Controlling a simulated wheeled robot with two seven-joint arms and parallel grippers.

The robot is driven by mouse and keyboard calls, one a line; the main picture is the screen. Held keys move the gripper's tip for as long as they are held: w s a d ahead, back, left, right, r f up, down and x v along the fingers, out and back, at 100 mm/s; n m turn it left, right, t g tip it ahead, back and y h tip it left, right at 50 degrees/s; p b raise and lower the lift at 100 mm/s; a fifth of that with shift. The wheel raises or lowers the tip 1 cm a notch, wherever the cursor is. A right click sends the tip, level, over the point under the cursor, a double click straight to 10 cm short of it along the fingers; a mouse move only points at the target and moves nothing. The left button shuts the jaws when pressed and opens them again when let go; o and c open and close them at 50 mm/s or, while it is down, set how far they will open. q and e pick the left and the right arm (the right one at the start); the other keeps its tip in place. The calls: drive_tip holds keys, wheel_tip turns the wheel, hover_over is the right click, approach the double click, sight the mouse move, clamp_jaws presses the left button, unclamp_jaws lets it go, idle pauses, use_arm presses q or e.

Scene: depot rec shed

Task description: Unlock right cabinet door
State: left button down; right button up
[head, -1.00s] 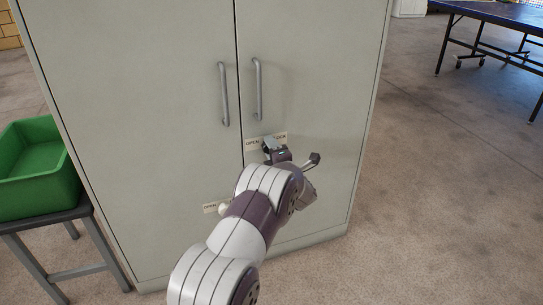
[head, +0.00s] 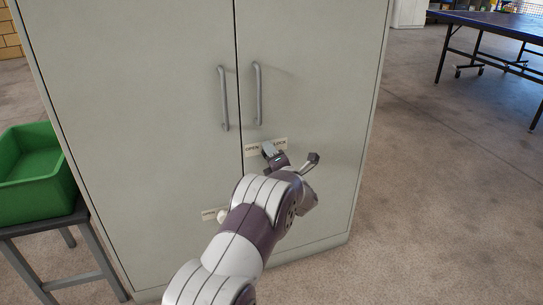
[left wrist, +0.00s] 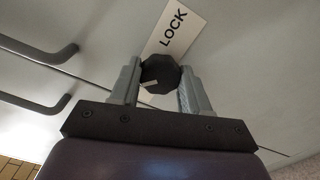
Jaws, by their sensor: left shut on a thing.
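The tall grey-green cabinet (head: 150,110) fills the middle of the head view, both doors shut. The right door (head: 325,105) carries a vertical bar handle (head: 258,92) and, below it, a label (head: 281,143) reading OPEN and LOCK. In the left wrist view, a dark faceted knob (left wrist: 161,72) with a small white mark sits over the label (left wrist: 176,36), where LOCK shows. My left gripper (head: 271,155) is at this knob, its two fingers (left wrist: 160,84) shut on the knob's sides. The gripper hides the knob in the head view. My right gripper is out of view.
The left door has its own bar handle (head: 223,98) and a lower label (head: 209,214), partly hidden by my arm. A green bin (head: 30,190) stands on a dark stool (head: 60,225) at left. A table-tennis table (head: 490,20) stands far right. Floor right of the cabinet is clear.

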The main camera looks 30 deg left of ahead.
use_arm(q)
drive_tip(key=c, duration=0.5)
unclamp_jaws()
drive_tip(key=shift+d, duration=0.1)
drive_tip(key=p+v, duration=0.5)
drive_tip(key=v, duration=0.7)
drive_tip(key=shift+s+d, duration=0.15)
drive_tip(key=shift+s, duration=0.1)
